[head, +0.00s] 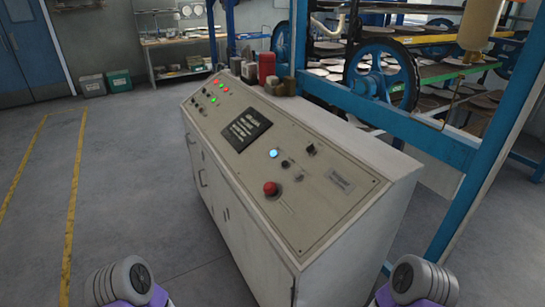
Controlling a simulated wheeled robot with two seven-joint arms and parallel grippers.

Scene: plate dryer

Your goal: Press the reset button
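A sloped control panel (225,165) tops a light grey cabinet in the middle of the head view. A lit blue button (273,154) sits on its near half. A red mushroom-shaped button (271,188) stands nearer to me, below it. Small dark knobs or switches (285,164) lie to the right of the blue button. Labels are too small to read, so I cannot tell which control is the reset button. Only grey and purple parts of my arms show at the bottom left and bottom right, away from the panel. Neither gripper shows.
A dark display (247,130) and small red and green lights (223,88) are farther up the panel. Cups and a red container (267,66) stand on the cabinet's back edge. A blue frame with a wheel (381,72) and plate racks stands behind. The floor to the left is clear.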

